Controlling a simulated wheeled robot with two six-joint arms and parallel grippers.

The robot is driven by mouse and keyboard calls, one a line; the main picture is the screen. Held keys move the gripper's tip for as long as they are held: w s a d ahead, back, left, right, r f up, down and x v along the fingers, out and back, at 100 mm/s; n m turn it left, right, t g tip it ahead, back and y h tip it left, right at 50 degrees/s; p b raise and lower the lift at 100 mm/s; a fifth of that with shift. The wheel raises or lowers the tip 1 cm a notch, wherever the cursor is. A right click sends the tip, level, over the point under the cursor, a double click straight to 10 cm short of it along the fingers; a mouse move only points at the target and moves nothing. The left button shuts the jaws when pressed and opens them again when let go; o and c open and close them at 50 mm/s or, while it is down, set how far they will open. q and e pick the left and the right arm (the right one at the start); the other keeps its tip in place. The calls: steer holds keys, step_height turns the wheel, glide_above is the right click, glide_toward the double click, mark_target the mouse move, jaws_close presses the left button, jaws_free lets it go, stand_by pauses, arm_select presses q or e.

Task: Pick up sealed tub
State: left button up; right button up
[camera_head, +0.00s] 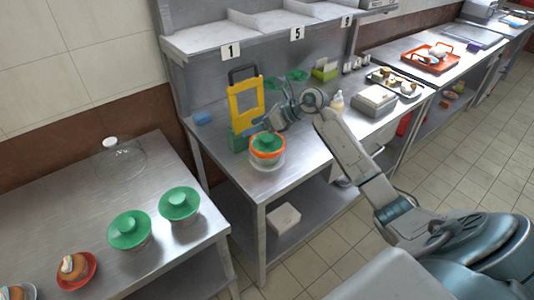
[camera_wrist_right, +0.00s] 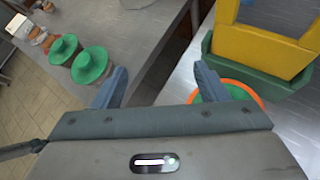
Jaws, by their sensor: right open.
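A tub with a green knobbed lid and an orange rim (camera_head: 267,154) stands near the front left corner of the middle steel table. It also shows in the right wrist view (camera_wrist_right: 250,91), partly hidden behind one finger. My right gripper (camera_head: 264,126) is just above and behind this tub, open and empty, with its fingers apart in the right wrist view (camera_wrist_right: 160,86). Two more green-lidded tubs stand on the left table, one nearer (camera_head: 129,231) and one farther right (camera_head: 179,204). My left gripper is not in view.
A yellow frame in a green base (camera_head: 240,138) stands close behind the tub. A clear dome (camera_head: 122,158) and a red bowl (camera_head: 77,271) are on the left table. A gap separates the tables. A numbered shelf (camera_head: 255,42) rises behind.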

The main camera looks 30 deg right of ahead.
steer(key=s+d+n+g+h, duration=0.1)
steer(key=d+g+h, duration=0.1)
steer(key=d, duration=0.3)
steer(key=s+d+g+h, duration=0.1)
steer(key=d+h, duration=0.2)
steer(key=d, duration=0.2)
steer(key=p, duration=0.2)
glide_toward(267, 138)
steer(key=x, duration=0.2)
steer(key=shift+w+d+f, duration=0.1)
steer(key=shift+w+f, duration=0.05)
steer(key=shift+f, duration=0.25)
steer(key=shift+w+f+p, duration=0.1)
steer(key=shift+f+p, duration=0.1)
steer(key=shift+p, duration=0.1)
steer(key=p+x, duration=0.2)
steer(key=x, duration=0.2)
steer(key=shift+w+a+f, duration=0.1)
steer(key=shift+a, duration=0.2)
steer(key=shift+w+f, duration=0.1)
steer(key=shift+f, duration=0.1)
jaws_close()
steer(key=shift+r, duration=0.1)
